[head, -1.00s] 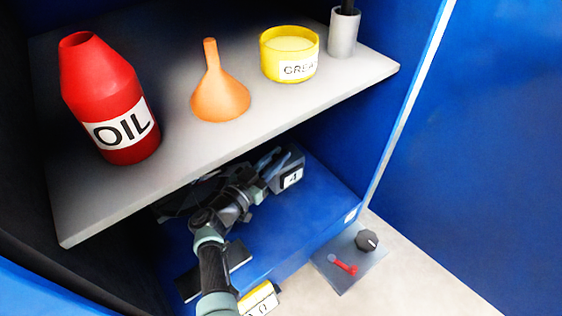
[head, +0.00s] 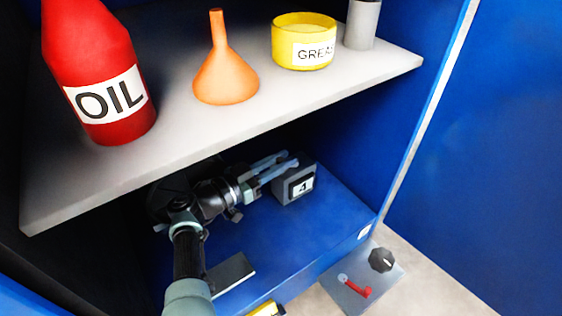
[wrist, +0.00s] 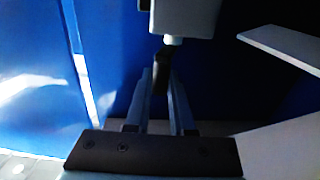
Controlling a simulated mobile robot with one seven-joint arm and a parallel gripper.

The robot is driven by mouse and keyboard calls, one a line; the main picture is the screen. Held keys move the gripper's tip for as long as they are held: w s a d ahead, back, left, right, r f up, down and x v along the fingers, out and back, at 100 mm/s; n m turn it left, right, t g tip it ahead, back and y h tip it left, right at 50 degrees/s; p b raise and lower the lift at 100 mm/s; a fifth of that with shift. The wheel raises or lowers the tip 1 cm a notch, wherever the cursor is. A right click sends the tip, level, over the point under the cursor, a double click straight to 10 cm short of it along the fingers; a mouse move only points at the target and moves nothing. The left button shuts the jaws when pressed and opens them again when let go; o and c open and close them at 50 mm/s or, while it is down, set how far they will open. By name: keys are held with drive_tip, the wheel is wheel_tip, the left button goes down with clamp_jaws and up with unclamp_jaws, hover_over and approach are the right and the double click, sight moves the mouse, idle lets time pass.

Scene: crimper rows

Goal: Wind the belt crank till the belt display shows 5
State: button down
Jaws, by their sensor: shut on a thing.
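A grey box (head: 281,190) stands on the blue surface under the shelf, with a display (head: 302,186) reading 4. Whether it bears a belt label cannot be seen. My gripper (head: 284,164) reaches from the left to the upper side of this box. In the wrist view, the box (wrist: 186,18) is at the top, with a pale stub and a dark crank handle (wrist: 162,72) hanging from it. My gripper (wrist: 163,78) has its two fingers on either side of that handle and is shut on it. The rest of the crank is hidden.
The grey shelf (head: 190,140) hangs above my arm, bearing a red oil bottle (head: 98,45), an orange funnel (head: 225,80), a yellow grease tub (head: 304,52) and a grey cup (head: 362,25). A plate with a red lever (head: 356,287) and black knob (head: 381,259) lies lower right.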

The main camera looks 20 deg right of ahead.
drive_tip(key=c, duration=0.8)
unclamp_jaws()
drive_tip(key=p+v, duration=0.2)
drive_tip(key=v, duration=0.5)
drive_tip(key=shift+s+a+p, duration=0.15)
drive_tip(key=shift+a+p, duration=0.1)
drive_tip(key=shift+p, duration=0.1)
drive_tip(key=shift+o, duration=0.2)
